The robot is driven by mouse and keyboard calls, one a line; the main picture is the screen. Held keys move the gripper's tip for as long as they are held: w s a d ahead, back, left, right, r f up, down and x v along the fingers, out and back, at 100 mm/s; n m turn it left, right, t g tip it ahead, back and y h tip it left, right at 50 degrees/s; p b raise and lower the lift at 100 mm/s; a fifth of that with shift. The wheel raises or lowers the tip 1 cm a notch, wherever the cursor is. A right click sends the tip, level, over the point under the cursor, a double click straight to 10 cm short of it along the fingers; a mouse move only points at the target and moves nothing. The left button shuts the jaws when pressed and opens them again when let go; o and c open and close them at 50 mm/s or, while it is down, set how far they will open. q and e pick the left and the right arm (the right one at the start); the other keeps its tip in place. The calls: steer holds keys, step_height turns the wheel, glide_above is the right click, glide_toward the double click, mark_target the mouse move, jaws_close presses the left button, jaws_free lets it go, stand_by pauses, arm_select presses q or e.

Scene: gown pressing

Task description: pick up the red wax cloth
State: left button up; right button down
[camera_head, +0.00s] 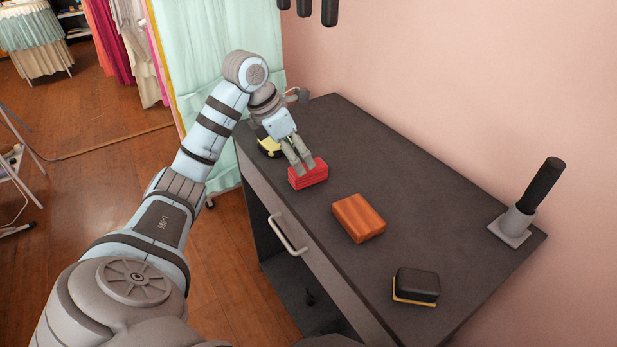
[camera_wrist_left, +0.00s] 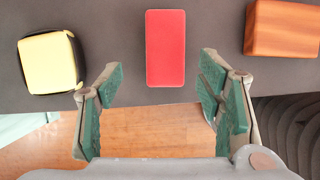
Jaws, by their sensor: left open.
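The red wax cloth (camera_head: 308,174) is a small red block on the dark desk, near its front edge. It also shows in the left wrist view (camera_wrist_left: 165,48), lying flat just beyond the fingertips and between their lines. My left gripper (camera_head: 299,165) is above the cloth in the head view and hides part of its top. In the left wrist view the left gripper (camera_wrist_left: 160,85) has its two green-padded fingers wide apart with nothing between them. My right gripper is not in view.
On the desk (camera_head: 400,215) stand a yellow and black block (camera_head: 268,148), an orange-brown wooden block (camera_head: 359,218), a black block with a yellow base (camera_head: 416,286) and a black-handled tool in a grey holder (camera_head: 512,222). A pink wall borders the back.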

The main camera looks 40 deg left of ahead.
arm_select(q)
steer(key=x, duration=0.4)
steer(key=d+b+x, duration=0.1)
steer(key=x, duration=0.1)
steer(key=shift+w+r, duration=0.2)
steer(key=shift+w, duration=0.1)
steer(key=c, duration=1.2)
steer(key=shift+c, duration=0.2)
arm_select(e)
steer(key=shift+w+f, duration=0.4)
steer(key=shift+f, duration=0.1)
arm_select(q)
steer(key=shift+r, duration=0.15)
